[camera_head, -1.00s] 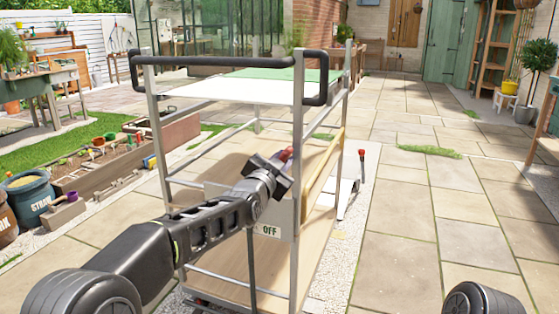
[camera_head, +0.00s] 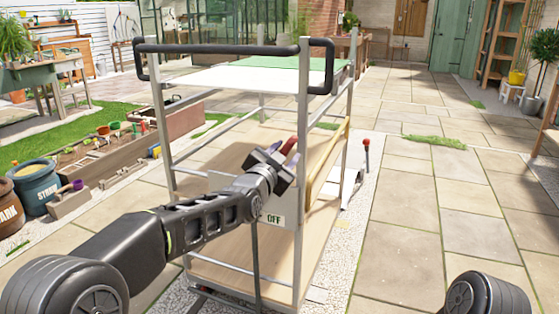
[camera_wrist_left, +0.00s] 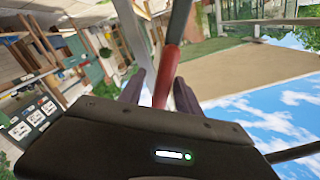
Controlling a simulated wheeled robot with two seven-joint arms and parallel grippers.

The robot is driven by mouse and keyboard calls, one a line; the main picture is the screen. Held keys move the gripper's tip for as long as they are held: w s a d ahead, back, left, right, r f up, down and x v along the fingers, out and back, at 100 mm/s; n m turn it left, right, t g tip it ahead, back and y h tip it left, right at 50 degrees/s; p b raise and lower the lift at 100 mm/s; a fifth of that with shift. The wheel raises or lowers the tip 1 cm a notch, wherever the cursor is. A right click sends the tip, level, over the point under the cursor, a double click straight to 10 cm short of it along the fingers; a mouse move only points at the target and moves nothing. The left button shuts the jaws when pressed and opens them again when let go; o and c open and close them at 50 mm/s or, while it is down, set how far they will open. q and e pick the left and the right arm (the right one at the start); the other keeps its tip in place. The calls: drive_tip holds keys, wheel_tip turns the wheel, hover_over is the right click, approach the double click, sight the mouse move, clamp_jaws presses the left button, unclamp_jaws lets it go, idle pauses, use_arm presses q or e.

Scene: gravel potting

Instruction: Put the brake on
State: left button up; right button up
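The metal trolley (camera_head: 303,120) stands in front of me with a black push handle (camera_head: 230,45) at its top. The brake lever's red grip (camera_head: 289,146) shows at the tip of my left gripper (camera_head: 279,160), in front of the trolley's near frame. In the left wrist view the red lever (camera_wrist_left: 167,70) passes between the two fingers of the left gripper (camera_wrist_left: 158,90), which stand apart with a gap beside the lever. A sign (camera_head: 273,219) below the gripper reads OFF. My right gripper is not in view.
A second red-topped lever (camera_head: 366,145) stands behind the trolley at its right. A planter box (camera_head: 120,160) and dark tubs (camera_head: 37,186) are at the left. Open paving (camera_head: 430,210) lies to the right.

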use_arm(q)
drive_tip(key=v, duration=0.5)
drive_tip(key=shift+s, duration=0.25)
